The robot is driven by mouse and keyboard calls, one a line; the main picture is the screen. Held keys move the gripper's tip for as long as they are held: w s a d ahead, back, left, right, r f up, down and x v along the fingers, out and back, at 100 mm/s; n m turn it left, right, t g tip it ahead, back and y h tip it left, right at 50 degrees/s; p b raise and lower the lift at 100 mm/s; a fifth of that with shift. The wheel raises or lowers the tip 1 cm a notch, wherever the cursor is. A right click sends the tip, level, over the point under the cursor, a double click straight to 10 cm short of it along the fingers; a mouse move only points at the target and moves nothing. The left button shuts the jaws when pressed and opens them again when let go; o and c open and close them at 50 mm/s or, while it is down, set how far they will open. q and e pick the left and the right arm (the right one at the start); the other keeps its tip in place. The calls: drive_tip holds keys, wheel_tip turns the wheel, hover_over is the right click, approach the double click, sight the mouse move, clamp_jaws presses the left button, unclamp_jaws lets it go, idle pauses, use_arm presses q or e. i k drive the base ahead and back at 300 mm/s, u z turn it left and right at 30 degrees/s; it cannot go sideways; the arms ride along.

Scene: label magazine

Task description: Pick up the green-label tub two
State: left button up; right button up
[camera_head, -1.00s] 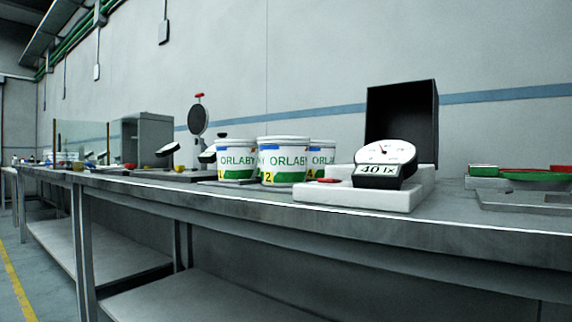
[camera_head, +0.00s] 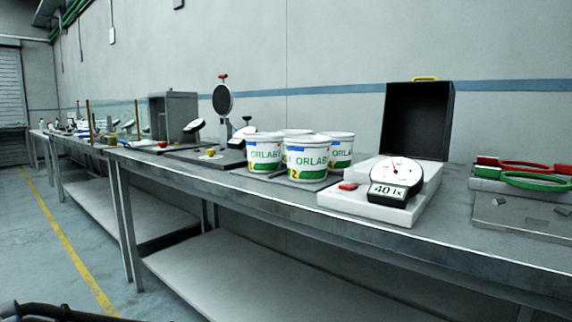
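Several white tubs with green ORLABY labels stand close together on the workbench. The front tub (camera_head: 308,158) carries a yellow tag that seems to read 2. Another tub (camera_head: 265,152) stands to its left with a yellow tag too small to read. A third tub (camera_head: 342,150) is partly hidden behind it on the right, and one more lid (camera_head: 297,132) shows behind. The tubs stand upright, on or by a thin dark grey mat. Neither of my grippers is in view.
Right of the tubs stands a white base with a dial meter (camera_head: 398,172) reading 40 lx and an open black case (camera_head: 418,118). Red and green handled tools (camera_head: 535,175) lie farther right. A round black gauge on a stand (camera_head: 225,102) is at the left. The bench's front edge (camera_head: 260,207) is clear.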

sight(307, 156)
drive_tip(key=u, duration=0.5)
drive_tip(key=k, duration=1.05)
drive_tip(key=z, duration=0.15)
drive_tip(key=i, duration=0.6)
drive_tip(key=z, duration=0.55)
drive_tip(key=i, duration=0.7)
drive_tip(key=u, duration=0.7)
drive_tip(key=i, duration=0.55)
drive_tip(key=u, duration=0.55)
